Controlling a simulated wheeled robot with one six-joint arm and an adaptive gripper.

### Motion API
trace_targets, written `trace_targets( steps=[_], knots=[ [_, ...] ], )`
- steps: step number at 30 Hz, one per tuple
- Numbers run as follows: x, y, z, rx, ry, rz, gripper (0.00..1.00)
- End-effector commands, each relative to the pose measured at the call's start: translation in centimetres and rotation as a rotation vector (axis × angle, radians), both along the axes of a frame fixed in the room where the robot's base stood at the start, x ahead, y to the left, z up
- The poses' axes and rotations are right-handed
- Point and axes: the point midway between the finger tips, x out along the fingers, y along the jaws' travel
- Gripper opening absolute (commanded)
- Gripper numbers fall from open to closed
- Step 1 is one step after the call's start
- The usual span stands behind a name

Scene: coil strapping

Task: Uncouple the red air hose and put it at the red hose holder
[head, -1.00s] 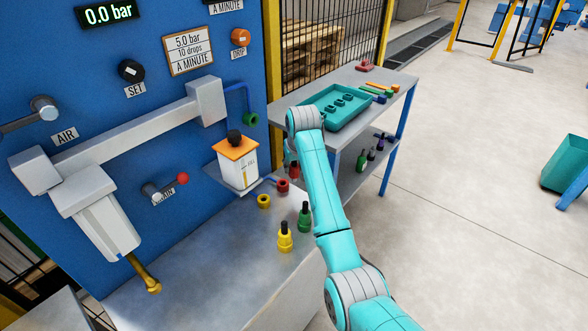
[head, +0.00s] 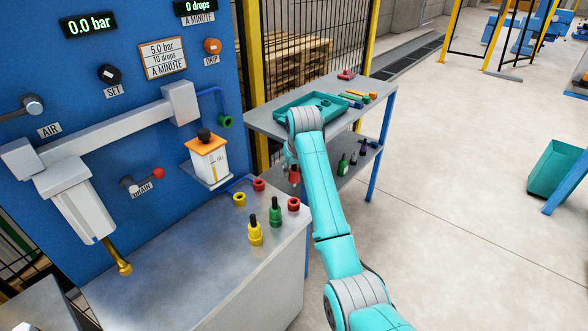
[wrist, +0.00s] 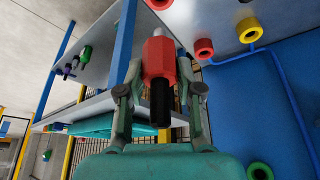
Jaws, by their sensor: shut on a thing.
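My gripper (wrist: 160,75) is shut on the red air hose (wrist: 158,58), a red collar with a black end and a pale tip, in the wrist view. In the head view the red hose (head: 294,174) shows beside my arm, clear of the bench; the gripper is mostly hidden by the arm. A red ring (head: 293,204), apparently the red hose holder, sits at the bench's right edge, right of the green hose; it is empty. Another red ring (head: 258,184), also empty, lies farther back beside a yellow ring (head: 239,199).
A yellow hose (head: 255,233) and a green hose (head: 275,213) stand upright on the bench. The oiler (head: 208,158) is behind them. A shelf table (head: 349,88) with a teal tray (head: 283,112) and bottles stands behind my arm. The bench's front left is clear.

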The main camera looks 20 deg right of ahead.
Motion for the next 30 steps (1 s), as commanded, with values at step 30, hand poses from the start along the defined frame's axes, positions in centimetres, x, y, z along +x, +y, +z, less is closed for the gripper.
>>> trace_targets(
  steps=[30],
  knots=[
    [0.0, 0.0, -5.3, 0.0, 0.0, 0.0, 0.0]
  ],
)
